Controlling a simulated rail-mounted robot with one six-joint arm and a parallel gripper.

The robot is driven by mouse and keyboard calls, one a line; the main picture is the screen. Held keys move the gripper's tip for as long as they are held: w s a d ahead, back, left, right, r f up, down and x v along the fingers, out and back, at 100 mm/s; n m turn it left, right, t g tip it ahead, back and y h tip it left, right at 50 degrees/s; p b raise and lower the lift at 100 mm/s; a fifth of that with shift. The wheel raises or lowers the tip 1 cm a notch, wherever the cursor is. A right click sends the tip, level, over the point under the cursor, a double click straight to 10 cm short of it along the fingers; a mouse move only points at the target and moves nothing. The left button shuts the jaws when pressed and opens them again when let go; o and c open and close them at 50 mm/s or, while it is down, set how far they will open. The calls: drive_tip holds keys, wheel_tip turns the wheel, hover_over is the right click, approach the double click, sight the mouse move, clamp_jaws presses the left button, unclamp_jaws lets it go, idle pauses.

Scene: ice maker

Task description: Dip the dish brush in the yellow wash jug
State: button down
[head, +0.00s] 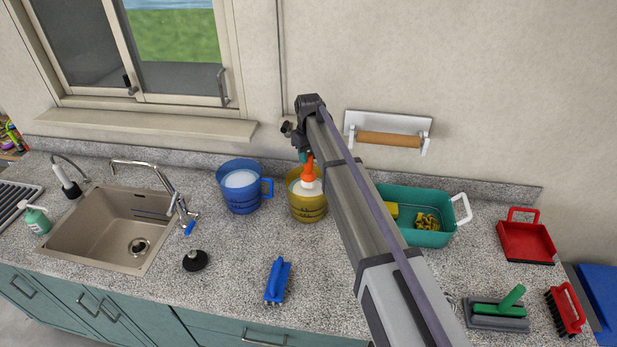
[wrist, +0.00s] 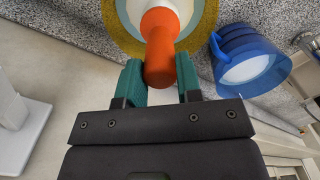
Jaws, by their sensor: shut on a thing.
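The yellow wash jug (head: 308,208) stands on the counter near the wall, beside the blue jug. My gripper (head: 304,156) is above it, its teal fingers shut on the orange handle of the dish brush (head: 308,170). In the wrist view the handle (wrist: 160,50) sits between the two fingertips (wrist: 160,78) and points down into the jug, whose yellow rim (wrist: 206,32) surrounds it. The brush's pale lower part is at the jug's mouth. I cannot tell how deep it reaches into the liquid.
The blue jug (head: 240,202) with pale liquid stands left of the yellow one. A green tub (head: 428,238) is to the right, partly behind my arm. A blue scrubber (head: 277,282) and black plug (head: 195,261) lie in front. A sink (head: 112,222) is at left; a roll holder (head: 388,139) is on the wall.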

drive_tip(key=shift+r+p, duration=2.3)
drive_tip(key=shift+r, duration=0.4)
wheel_tip(320, 180, up, 4)
drive_tip(key=p, duration=0.4)
drive_tip(key=shift+r, duration=0.15)
